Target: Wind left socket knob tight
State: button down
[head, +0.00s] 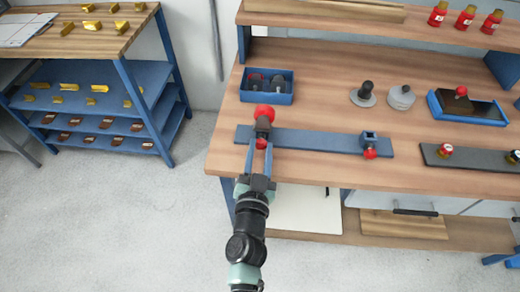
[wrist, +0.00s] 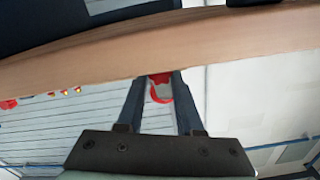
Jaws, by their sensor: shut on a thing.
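A blue bar (head: 318,141) lies along the front of the bench, with a socket at each end. The left socket (head: 263,126) has a large red ball (head: 264,112) at its top. The left socket knob (head: 261,143) is red, faces the bench's front edge and is mostly hidden by my fingers. My gripper (head: 260,147) reaches in from the front and is shut on this knob. In the wrist view the red knob (wrist: 160,92) sits between my fingertips (wrist: 160,82). The right socket (head: 370,136) has its own red knob (head: 370,154).
A blue bin (head: 267,98) with dark parts stands behind the left socket. Grey round pieces (head: 401,98), a blue tray (head: 436,106) and a dark bar (head: 470,158) are to the right. The bench's front edge (wrist: 225,40) is close to my gripper.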

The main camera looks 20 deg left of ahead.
jog(key=m, duration=0.4)
jog(key=shift+d+m+b, duration=0.1)
jog(key=shift+m+b, duration=0.2)
jog(key=shift+m, duration=0.1)
jog(key=c, duration=0.5)
grip_release()
jog(key=shift+c, duration=0.2)
